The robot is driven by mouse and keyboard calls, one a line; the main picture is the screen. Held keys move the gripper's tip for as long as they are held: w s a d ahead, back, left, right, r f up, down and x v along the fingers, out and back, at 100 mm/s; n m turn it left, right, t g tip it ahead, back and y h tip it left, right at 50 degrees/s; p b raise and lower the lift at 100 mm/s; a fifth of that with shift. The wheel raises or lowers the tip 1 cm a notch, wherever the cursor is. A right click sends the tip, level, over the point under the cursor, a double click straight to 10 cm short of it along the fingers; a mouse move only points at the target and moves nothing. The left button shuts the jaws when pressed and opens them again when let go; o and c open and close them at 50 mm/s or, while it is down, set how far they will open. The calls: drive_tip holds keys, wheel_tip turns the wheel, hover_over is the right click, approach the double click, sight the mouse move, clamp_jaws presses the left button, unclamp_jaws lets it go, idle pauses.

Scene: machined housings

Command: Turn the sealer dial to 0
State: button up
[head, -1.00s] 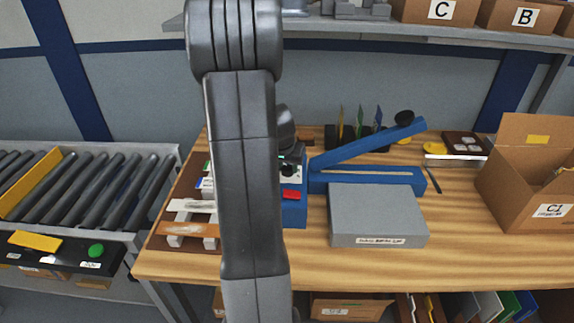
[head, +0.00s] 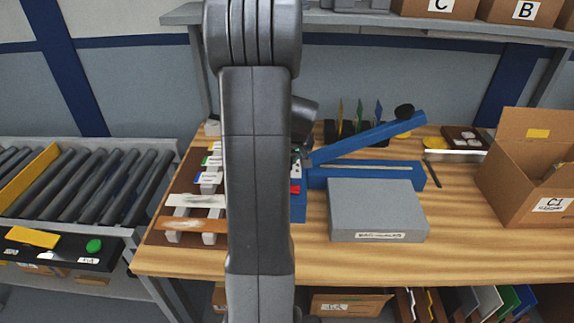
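The blue sealer (head: 365,176) stands on the wooden bench with its long lever raised toward the upper right. Its control box (head: 299,208) is at its left end, with a red switch (head: 295,189) on the front. My arm covers most of this box, and I cannot make out the dial. My gripper (head: 299,155) is at the top of the control box, mostly hidden behind my own arm. Only a small dark part of it shows. I cannot see its fingertips or whether it touches anything.
A grey box (head: 377,209) sits in front of the sealer. An open carton (head: 520,190) stands at the right. A brown rack (head: 165,228) with labelled items is at the left, beside a roller conveyor (head: 85,185). The bench's front strip is clear.

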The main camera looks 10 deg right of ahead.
drive_tip(key=n+b, duration=0.1)
drive_tip(key=n, duration=0.1)
drive_tip(key=n+y+b, duration=0.1)
drive_tip(key=b, duration=0.1)
drive_tip(key=shift+d+f+n+g, duration=0.1)
drive_tip(key=shift+f+n+g, duration=0.1)
drive_tip(key=shift+n+g, duration=0.15)
drive_tip(key=n+g+y+b, duration=0.1)
drive_tip(key=n+b, duration=0.1)
drive_tip(key=n, duration=0.2)
drive_tip(key=shift+w+r, duration=0.1)
drive_tip(key=shift+r, duration=0.05)
drive_tip(key=shift+n+b, duration=0.35)
drive_tip(key=o, duration=1)
drive_tip(key=shift+d, duration=0.1)
drive_tip(key=v, duration=1.4)
drive_tip(key=shift+w+d, duration=0.15)
drive_tip(key=shift+d, duration=0.15)
